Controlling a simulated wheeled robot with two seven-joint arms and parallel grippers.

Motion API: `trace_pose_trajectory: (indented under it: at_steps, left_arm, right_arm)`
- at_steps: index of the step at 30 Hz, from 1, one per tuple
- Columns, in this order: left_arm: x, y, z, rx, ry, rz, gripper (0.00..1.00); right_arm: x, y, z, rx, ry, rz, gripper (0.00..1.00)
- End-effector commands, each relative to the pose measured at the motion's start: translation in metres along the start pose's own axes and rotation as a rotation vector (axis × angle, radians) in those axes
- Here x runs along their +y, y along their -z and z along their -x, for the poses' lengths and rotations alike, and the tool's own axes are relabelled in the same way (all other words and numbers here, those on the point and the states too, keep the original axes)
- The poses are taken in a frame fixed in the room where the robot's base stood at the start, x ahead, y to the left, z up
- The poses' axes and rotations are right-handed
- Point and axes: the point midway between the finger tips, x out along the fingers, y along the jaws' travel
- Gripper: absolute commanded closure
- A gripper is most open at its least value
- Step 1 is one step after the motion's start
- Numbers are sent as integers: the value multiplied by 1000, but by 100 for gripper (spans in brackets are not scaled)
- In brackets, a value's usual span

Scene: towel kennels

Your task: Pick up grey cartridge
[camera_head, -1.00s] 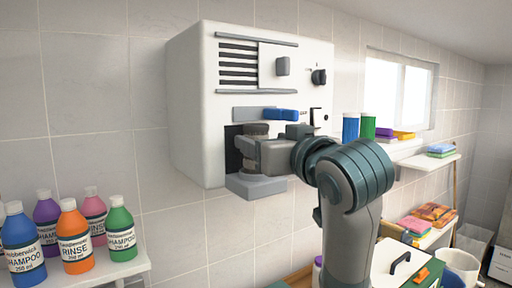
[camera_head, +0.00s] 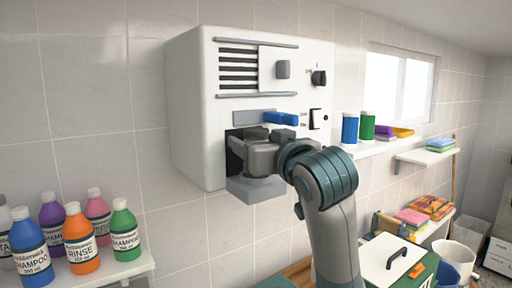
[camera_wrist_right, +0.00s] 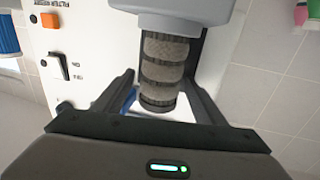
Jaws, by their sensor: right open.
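The grey cartridge (camera_wrist_right: 163,65) is a ribbed cylinder with dark bands. In the right wrist view it stands in the recess of the white wall unit (camera_wrist_right: 88,25), its one end against a pale grey block (camera_wrist_right: 170,12). My right gripper (camera_wrist_right: 160,85) is open, with one finger on each side of the cartridge. I cannot tell whether the fingers touch it. In the head view my right gripper (camera_head: 262,153) is at the recess, above the grey ledge (camera_head: 255,189), and mostly hides the cartridge. My left gripper is not in view.
A blue lever (camera_head: 281,118) sits just above the recess, close to my gripper. Shampoo and rinse bottles (camera_head: 81,240) stand on a shelf at the lower left. Blue and green cylinders (camera_head: 350,128) stand on a shelf at the right. A white-lidded green box (camera_head: 390,262) is below.

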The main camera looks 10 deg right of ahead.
Motion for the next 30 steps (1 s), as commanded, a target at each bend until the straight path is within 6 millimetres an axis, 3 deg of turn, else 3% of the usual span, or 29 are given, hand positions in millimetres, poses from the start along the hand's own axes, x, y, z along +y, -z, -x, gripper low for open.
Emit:
trace_pose_trajectory:
  at_steps: [14, 15, 21, 30]
  left_arm:
    - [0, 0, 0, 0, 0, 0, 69]
    - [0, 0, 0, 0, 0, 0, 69]
    - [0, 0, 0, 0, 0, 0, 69]
    - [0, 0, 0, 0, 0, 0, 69]
  right_arm:
    - [0, 0, -1, 1, 0, 0, 35]
    - [0, 0, -1, 1, 0, 0, 38]
    - [0, 0, -1, 1, 0, 0, 82]
    - [0, 0, -1, 2, 0, 0, 82]
